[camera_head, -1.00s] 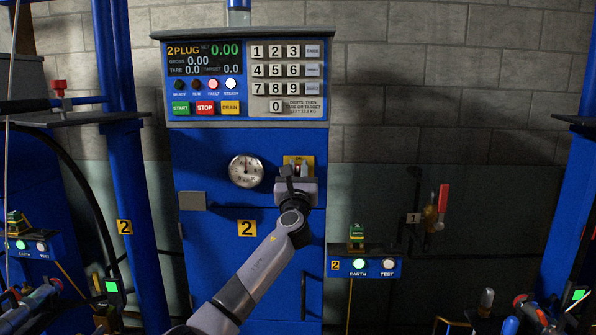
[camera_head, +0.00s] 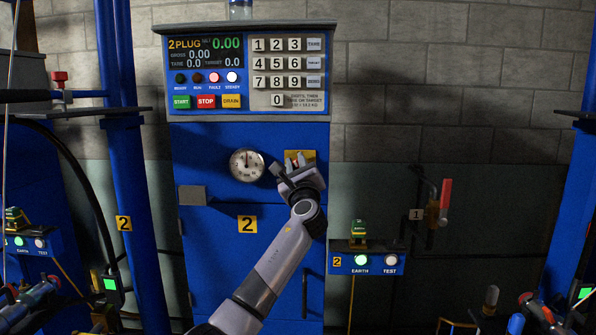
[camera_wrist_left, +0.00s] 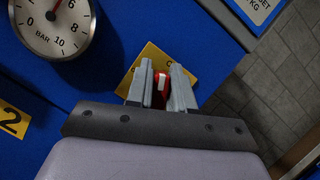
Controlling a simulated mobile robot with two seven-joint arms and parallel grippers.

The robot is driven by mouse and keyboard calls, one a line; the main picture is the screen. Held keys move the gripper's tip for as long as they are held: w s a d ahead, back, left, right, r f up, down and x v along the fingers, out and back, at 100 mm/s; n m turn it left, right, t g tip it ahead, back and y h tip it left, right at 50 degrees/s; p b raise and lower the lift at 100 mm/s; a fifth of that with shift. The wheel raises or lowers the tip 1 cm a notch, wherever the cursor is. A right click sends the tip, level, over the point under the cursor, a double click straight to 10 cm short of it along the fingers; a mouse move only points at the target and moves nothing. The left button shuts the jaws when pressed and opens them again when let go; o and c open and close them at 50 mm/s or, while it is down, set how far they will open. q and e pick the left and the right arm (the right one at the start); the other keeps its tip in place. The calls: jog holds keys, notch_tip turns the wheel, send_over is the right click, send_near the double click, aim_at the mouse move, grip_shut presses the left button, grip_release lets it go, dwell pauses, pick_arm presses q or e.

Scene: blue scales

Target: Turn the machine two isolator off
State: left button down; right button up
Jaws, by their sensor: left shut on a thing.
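The blue machine two cabinet (camera_head: 215,222) stands in the middle, with a yellow "2" plate on its door. A yellow isolator plate (camera_head: 310,154) is on its front, right of the pressure gauge. My left gripper (camera_head: 286,168) is at this plate, its wrist turned at an angle. In the left wrist view, the fingers (camera_wrist_left: 161,88) are shut on a red isolator handle (camera_wrist_left: 160,84) with a white mark, in front of the yellow plate (camera_wrist_left: 150,56). The gripper hides most of the handle in the head view. My right gripper is not in view.
The round gauge (camera_head: 246,165) is just left of my gripper; it also shows in the wrist view (camera_wrist_left: 50,22). A display and keypad panel (camera_head: 247,75) is above. A blue EARTH/TEST box (camera_head: 363,263) and a red-handled valve (camera_head: 443,203) are to the right.

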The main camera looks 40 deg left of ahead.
pick_arm(q)
jog(key=n+g, duration=0.1)
jog(key=n, duration=0.1)
jog(key=n+g, duration=0.1)
jog(key=n, duration=0.1)
jog(key=shift+a+f+y+b, duration=0.1)
jog(key=shift+f+y+b, duration=0.05)
jog(key=shift+y+b, duration=0.2)
jog(key=shift+s+n+g, duration=0.1)
jog(key=shift+n+g, duration=0.3)
jog(key=shift+n, duration=0.7)
jog(key=n, duration=0.1)
jog(key=n+g, duration=0.1)
jog(key=n, duration=0.1)
jog(key=n+g, duration=0.1)
jog(key=n, duration=0.1)
jog(key=shift+s+a+f, duration=0.1)
jog(key=shift+a+f, duration=0.05)
jog(key=shift+f, duration=0.1)
jog(key=shift+f+n+h, duration=0.1)
jog(key=shift+n+h, duration=0.45)
jog(key=shift+n, duration=0.15)
jog(key=shift+n+p, duration=0.35)
jog(key=shift+n, duration=0.15)
jog(key=shift+f+n+g+h, duration=0.15)
jog(key=shift+n+g+h, duration=0.15)
jog(key=shift+n+g, duration=0.1)
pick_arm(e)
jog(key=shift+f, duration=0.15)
